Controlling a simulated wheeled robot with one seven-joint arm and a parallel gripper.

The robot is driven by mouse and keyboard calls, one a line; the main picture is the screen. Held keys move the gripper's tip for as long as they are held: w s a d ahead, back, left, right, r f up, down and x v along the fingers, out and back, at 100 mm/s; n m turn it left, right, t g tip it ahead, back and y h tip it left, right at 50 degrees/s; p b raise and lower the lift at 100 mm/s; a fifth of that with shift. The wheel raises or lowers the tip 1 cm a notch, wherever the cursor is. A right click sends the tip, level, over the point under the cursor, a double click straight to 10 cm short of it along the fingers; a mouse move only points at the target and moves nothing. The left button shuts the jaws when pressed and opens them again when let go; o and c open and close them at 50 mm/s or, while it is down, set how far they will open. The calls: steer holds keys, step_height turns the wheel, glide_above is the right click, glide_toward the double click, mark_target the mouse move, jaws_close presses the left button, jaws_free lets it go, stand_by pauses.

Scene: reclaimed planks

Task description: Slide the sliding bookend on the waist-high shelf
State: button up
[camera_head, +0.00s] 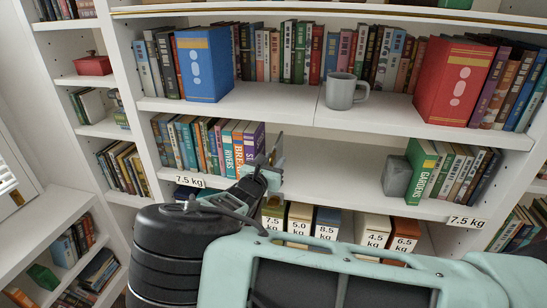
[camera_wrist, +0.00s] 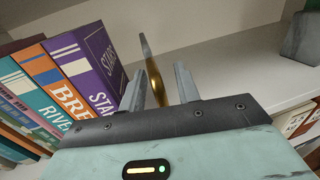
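The sliding bookend (camera_wrist: 155,82) is a thin upright plate with a brass-coloured edge in the wrist view. It stands just right of the purple book (camera_wrist: 88,60), with a small gap between them. In the head view its plate (camera_head: 279,145) shows partly behind my gripper (camera_head: 270,168). The waist-high shelf (camera_head: 330,180) carries it. My gripper (camera_wrist: 160,88) is open, one finger on each side of the bookend. A clear gap shows between the bookend and the right finger; the left finger is nearer. I cannot tell whether that one touches.
The shelf is bare from the bookend to a grey block (camera_head: 397,176) beside the green book (camera_head: 421,170). Books fill the left end. Weight-labelled boxes (camera_head: 328,222) stand below. A mug (camera_head: 342,92) stands on the shelf above.

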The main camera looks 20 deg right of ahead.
steer(key=shift+w+d, duration=0.1)
jaws_close()
steer(key=shift+w+a+b, duration=0.35)
steer(key=shift+a+b, duration=0.15)
steer(key=shift+a, duration=0.1)
steer(key=shift+w+a+b, duration=0.3)
steer(key=shift+a+b, duration=0.15)
steer(key=shift+a, duration=0.15)
jaws_free()
